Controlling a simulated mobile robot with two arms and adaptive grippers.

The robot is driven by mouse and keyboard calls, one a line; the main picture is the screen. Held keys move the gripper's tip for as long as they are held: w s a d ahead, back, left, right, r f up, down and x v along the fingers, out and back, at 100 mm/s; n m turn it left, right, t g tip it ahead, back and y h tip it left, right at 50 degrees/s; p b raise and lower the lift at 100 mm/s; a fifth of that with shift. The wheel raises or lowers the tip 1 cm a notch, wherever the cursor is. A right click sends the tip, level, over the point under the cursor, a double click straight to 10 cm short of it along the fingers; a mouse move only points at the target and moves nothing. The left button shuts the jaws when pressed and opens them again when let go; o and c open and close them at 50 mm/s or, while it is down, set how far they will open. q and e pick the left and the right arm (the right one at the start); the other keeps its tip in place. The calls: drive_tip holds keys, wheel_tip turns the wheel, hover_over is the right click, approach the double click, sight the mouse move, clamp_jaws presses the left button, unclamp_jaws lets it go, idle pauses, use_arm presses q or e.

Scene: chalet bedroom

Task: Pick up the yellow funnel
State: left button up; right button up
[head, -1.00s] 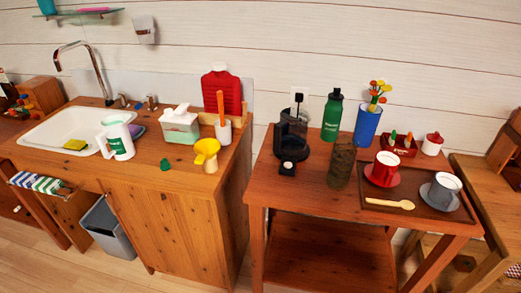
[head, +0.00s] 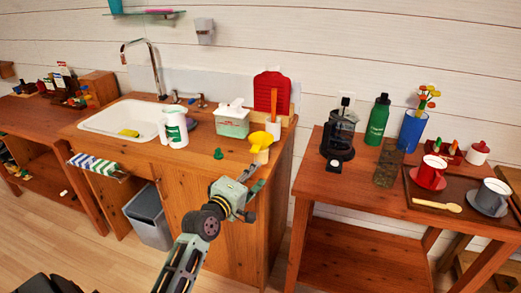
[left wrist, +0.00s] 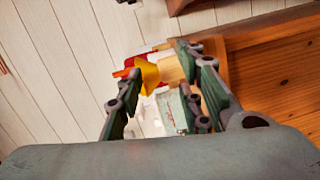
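The yellow funnel (head: 261,139) sits at the front right of the sink counter (head: 215,172), on or against a pale tan piece (head: 260,156). My left gripper (head: 252,179) is just in front of and below it, by the counter's front edge, and looks apart from it. In the left wrist view the left gripper (left wrist: 158,64) is open, its fingers spread wide. The yellow funnel (left wrist: 149,74) shows beyond and between the fingers, with nothing held. My right gripper is not in view.
Close behind the funnel are a white cup with an orange-handled utensil (head: 273,122) and a white-and-green box (head: 232,120). A small green object (head: 218,154) lies to the left, with a white pitcher (head: 175,128) beyond. A gap separates the counter from the side table (head: 330,180).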

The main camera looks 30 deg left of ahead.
sight(256, 146)
use_arm(q)
drive_tip(key=w+a+r+n, duration=0.1)
drive_tip(key=w+a+n+y, duration=0.1)
drive_tip(key=w+a+r, duration=0.1)
drive_tip(key=a, duration=0.1)
drive_tip(key=shift+r+n+t, duration=0.35)
drive_tip(key=shift+n+t, duration=0.05)
drive_tip(key=w, duration=0.5)
drive_tip(key=shift+w+a+r, duration=0.1)
drive_tip(key=shift+a+r, duration=0.2)
drive_tip(key=shift+a, duration=0.1)
drive_tip(key=shift+w, duration=0.4)
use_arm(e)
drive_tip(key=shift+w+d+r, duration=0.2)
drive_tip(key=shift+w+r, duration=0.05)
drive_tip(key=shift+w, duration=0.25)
use_arm(q)
drive_tip(key=shift+s, duration=0.1)
clamp_jaws()
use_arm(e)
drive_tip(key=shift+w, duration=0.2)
